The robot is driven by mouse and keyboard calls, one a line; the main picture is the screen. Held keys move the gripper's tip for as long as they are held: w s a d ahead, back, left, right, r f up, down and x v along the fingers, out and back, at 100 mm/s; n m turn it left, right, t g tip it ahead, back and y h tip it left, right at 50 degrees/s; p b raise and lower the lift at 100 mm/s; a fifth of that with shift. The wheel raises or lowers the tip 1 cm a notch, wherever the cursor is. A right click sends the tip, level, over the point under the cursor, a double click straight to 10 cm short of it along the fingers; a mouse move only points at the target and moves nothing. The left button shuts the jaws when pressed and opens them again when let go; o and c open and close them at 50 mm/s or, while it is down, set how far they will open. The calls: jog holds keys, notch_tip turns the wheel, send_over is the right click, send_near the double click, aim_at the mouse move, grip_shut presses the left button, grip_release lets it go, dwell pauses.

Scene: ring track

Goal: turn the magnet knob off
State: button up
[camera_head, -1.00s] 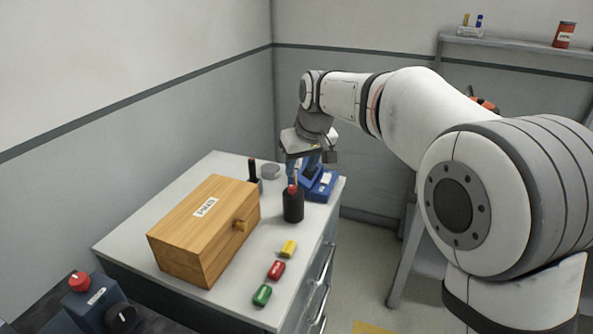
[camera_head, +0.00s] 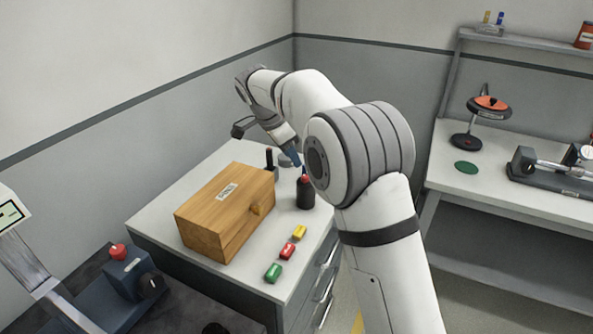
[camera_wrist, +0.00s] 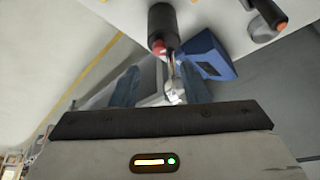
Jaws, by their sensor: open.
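A black round knob (camera_head: 151,285) sits on the side of a dark blue block (camera_head: 125,278) with a pale label, at the lower left in the head view. The label is too small to read, so I cannot be sure it is the magnet knob. A red button (camera_head: 117,251) tops the block. My gripper (camera_head: 293,152) is over the far part of the cabinet, well away from the knob. In the wrist view my gripper (camera_wrist: 160,84) has its two blue fingers apart with nothing clearly held. The knob is not in the wrist view.
A wooden box (camera_head: 225,212) and a dark bottle (camera_head: 305,196) with a red top stand on the white cabinet (camera_head: 270,300). Red, yellow and green blocks (camera_head: 287,250) lie along its front. A blue holder (camera_wrist: 208,52) is near the bottle. Another bench (camera_head: 450,183) stands right.

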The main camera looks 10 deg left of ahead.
aim_at(303, 185)
jog(key=x, duration=0.8)
jog(key=shift+d+r, duration=0.1)
jog(key=shift+d, duration=0.1)
jog(key=shift+s, duration=0.1)
jog(key=shift+c, duration=0.2)
grip_shut()
jog(key=shift+d, duration=0.35)
jog(key=shift+a, duration=0.4)
jog(key=n+b, duration=0.2)
jog(key=shift+s+d+n+t+y, duration=0.1)
jog(key=shift+n+t+y, duration=0.2)
jog(key=shift+t, duration=0.1)
jog(key=shift+s+d+n+t+y+b, duration=0.15)
jog(key=shift+n+y+b, duration=0.25)
jog(key=shift+n, duration=0.45)
jog(key=shift+w+n+t+y+b, duration=0.1)
jog(key=shift+n+t+y+b, duration=0.1)
jog(key=shift+n+b, duration=0.55)
